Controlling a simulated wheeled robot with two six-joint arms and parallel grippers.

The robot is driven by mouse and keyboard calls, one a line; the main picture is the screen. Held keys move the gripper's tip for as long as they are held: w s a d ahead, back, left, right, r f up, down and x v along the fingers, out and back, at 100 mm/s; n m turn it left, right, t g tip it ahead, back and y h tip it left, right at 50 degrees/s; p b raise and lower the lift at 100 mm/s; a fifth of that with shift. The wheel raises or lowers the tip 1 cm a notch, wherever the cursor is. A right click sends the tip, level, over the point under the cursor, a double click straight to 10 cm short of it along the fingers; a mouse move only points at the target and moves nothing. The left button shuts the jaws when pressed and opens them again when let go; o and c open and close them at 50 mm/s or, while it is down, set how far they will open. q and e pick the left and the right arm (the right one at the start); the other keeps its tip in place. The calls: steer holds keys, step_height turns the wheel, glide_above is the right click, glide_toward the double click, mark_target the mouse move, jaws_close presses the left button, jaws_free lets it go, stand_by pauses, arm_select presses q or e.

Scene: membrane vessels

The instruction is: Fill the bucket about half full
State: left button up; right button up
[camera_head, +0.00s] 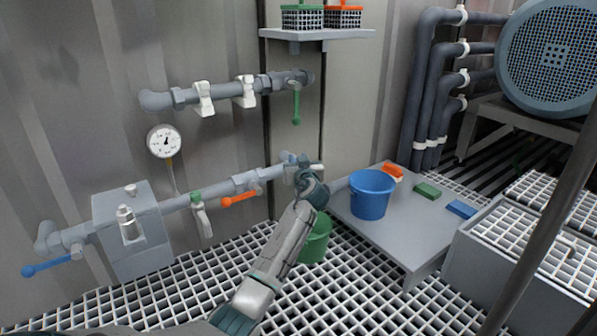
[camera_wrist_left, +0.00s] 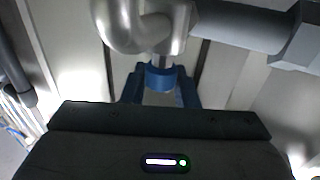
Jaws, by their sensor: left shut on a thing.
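My left gripper (camera_head: 304,180) is at the right end of the lower wall pipe (camera_head: 222,188). In the left wrist view, its blue fingers (camera_wrist_left: 160,80) stand on either side of a short blue fitting (camera_wrist_left: 160,77) under a silver pipe elbow (camera_wrist_left: 146,22) and are shut on it. A green bucket (camera_head: 316,243) stands on the grating below this pipe end, partly hidden by my left arm. A blue bucket (camera_head: 371,198) stands on a grey platform (camera_head: 405,235) to the right. I see no water stream, and the inside of the green bucket is hidden. My right gripper is not in view.
An orange lever (camera_head: 239,199), a blue lever (camera_head: 47,267) and a green-topped valve (camera_head: 200,212) sit along the lower pipe. A green lever (camera_head: 296,106) hangs from the upper pipe. A gauge (camera_head: 164,141) is on the wall. Orange, green and blue blocks lie on the platform.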

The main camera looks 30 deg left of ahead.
arm_select(q)
steer(key=shift+n+g+y, duration=0.9)
steer(key=shift+g+y, duration=0.1)
steer(key=shift+g, duration=0.1)
steer(key=shift+n+g+y, duration=1.2)
steer(key=shift+n+g, duration=0.3)
steer(key=shift+g, duration=0.8)
steer(key=o, duration=1)
steer(key=shift+c, duration=0.2)
